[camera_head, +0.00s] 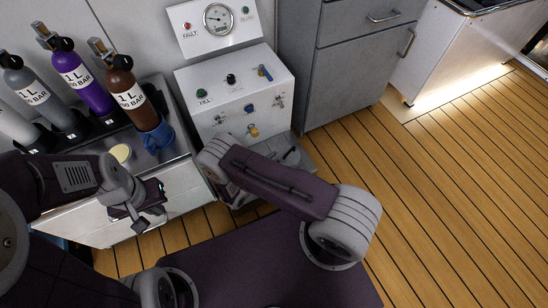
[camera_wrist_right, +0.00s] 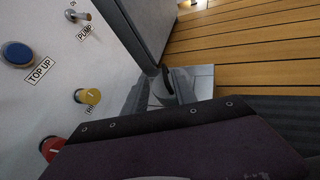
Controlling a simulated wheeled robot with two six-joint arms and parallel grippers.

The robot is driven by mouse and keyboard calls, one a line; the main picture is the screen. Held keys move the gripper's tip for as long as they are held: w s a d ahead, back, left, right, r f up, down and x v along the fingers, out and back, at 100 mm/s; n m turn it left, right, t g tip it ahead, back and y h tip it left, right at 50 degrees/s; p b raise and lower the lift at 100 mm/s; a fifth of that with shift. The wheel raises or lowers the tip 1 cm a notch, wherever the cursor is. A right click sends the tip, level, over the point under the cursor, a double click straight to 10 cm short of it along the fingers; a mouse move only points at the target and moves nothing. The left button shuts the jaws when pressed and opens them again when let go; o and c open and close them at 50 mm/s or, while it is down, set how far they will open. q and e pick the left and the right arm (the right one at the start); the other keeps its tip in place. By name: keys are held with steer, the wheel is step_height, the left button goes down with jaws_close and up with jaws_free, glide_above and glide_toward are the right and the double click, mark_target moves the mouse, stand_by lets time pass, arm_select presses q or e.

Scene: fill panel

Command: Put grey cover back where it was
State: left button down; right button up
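A small grey round piece with a dark slot (camera_head: 291,156) lies on the low grey ledge beside the white panel; I cannot tell for sure that it is the grey cover. A grey shape with a dark gap, perhaps the same piece, shows in the right wrist view (camera_wrist_right: 166,90). My right gripper's fingers are mostly hidden behind my arm in the head view. In the wrist view its dark purple body fills the bottom, and its grip is unclear. My left gripper (camera_head: 148,218) hangs in front of the counter, fingers apart and empty.
The white panel (camera_head: 225,105) carries several knobs and levers, including a yellow knob (camera_wrist_right: 88,96) and a blue button (camera_wrist_right: 17,53). Grey drawers (camera_head: 345,75) are right; wooden floor is open.

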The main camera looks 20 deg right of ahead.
steer(key=s+r+m+g+y, duration=0.2)
steer(key=s+r+m+y, duration=0.2)
steer(key=r+m, duration=0.3)
steer(key=s+a+r+m+g+y, duration=0.1)
steer(key=s+r+m+g+y, duration=0.1)
steer(key=s+r+m+y, duration=0.2)
steer(key=s+a+r+m+g+y, duration=0.1)
steer(key=s+r+m+y, duration=0.2)
steer(key=r+m, duration=0.8)
steer(key=shift+s+a+r+g+y, duration=0.25)
steer(key=shift+s+r+g+y, duration=0.2)
steer(key=shift+s, duration=0.75)
steer(key=shift+r, duration=0.1)
step_height(320, 180, up, 44)
steer(key=p, duration=4.4)
